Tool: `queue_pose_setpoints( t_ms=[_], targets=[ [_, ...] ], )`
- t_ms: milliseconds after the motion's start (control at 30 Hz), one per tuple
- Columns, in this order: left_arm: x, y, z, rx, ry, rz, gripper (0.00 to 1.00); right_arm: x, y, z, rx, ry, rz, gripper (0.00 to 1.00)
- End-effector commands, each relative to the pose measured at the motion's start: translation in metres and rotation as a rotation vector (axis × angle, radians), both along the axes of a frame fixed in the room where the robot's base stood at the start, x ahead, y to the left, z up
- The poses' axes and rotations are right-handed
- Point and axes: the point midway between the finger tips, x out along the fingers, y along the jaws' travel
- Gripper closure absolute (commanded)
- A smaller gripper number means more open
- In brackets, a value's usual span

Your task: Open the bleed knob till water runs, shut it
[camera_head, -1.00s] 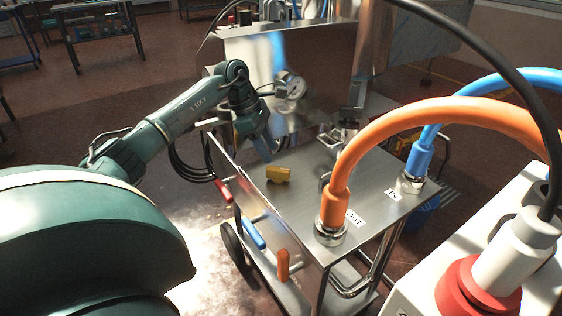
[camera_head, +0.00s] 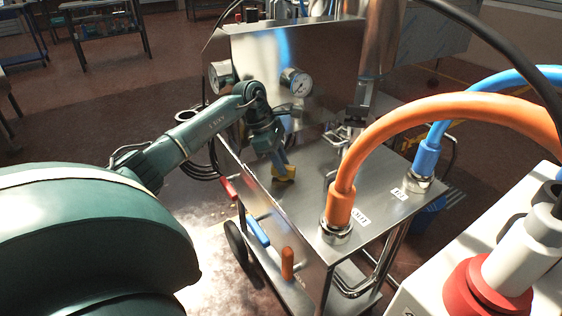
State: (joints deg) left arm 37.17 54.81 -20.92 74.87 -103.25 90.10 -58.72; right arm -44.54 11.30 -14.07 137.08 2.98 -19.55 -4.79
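No running water shows. My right gripper is not in view.
A thick orange hose (camera_head: 440,112) and a blue hose (camera_head: 430,148) arch from the cart's right side. A pressure gauge (camera_head: 298,83) is behind my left gripper. Red, blue and orange handles (camera_head: 287,263) stick out at the cart's front. A white box (camera_head: 475,255) fills the lower right.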

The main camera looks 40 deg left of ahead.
Motion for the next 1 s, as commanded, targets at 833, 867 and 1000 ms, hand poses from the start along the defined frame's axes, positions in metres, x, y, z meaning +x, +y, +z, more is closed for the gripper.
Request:
queue_pose_setpoints(
  t_ms=[833,867,1000],
  targets=[
    [-0.002,0.0,0.003,0.003,0.0,0.201,1.0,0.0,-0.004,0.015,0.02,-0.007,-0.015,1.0],
    [-0.002,0.0,0.003,0.004,0.001,0.225,1.0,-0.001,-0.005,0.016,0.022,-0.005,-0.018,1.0],
    [-0.003,-0.001,0.003,0.002,0.0,0.353,1.0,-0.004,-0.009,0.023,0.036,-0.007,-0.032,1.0]
  ],
)
